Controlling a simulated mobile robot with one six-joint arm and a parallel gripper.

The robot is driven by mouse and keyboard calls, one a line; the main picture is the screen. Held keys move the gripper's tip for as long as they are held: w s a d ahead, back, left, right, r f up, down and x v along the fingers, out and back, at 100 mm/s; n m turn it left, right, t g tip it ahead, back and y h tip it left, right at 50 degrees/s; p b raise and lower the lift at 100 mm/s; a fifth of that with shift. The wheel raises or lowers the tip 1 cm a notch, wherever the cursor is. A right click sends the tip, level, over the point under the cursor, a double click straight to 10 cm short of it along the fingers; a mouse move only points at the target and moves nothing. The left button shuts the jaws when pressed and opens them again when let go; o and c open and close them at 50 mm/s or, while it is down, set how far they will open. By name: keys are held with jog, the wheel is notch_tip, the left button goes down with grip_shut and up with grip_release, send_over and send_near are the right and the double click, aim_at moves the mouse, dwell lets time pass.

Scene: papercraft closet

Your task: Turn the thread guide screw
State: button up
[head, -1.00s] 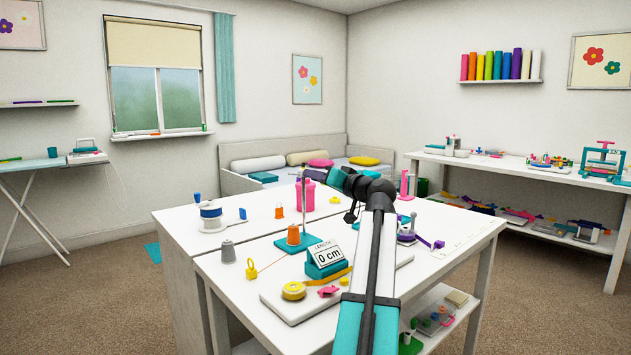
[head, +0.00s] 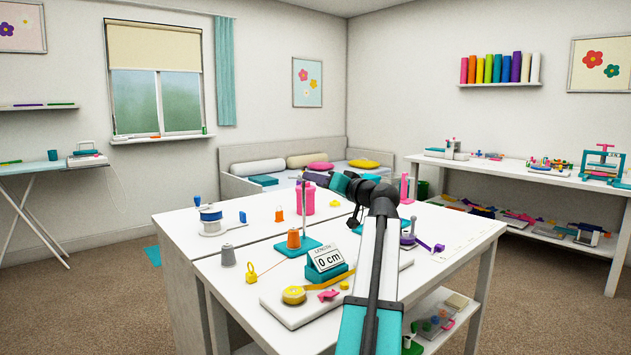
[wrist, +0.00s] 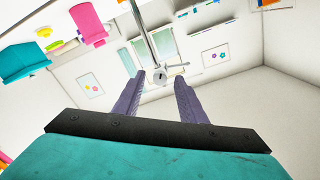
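A thin metal rod (head: 303,205) stands on a teal base (head: 300,247) beside an orange spool (head: 293,238). In the wrist view the rod (wrist: 145,28) runs down from the top edge to a small grey thread guide screw (wrist: 160,78) at its end, with a thin arm (wrist: 177,66) sticking out to the right. My gripper (head: 314,178) is near the top of the rod. Its two purple fingers are apart in the wrist view, with the screw showing between their tips. I cannot tell how far the screw is beyond them, or whether they touch it.
A pink bottle (head: 306,198) stands behind the rod. A length display (head: 325,261) and a yellow tape measure (head: 294,294) are on the table's near side, below my arm. A grey thimble-like piece (head: 228,255) and a blue-and-white spool device (head: 211,220) are to the left.

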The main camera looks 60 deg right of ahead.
jog(key=p+v, duration=0.2)
jog(key=v, duration=1)
jog(key=shift+s+a, duration=0.2)
jog(key=shift+s, duration=0.15)
jog(key=shift+r, duration=0.1)
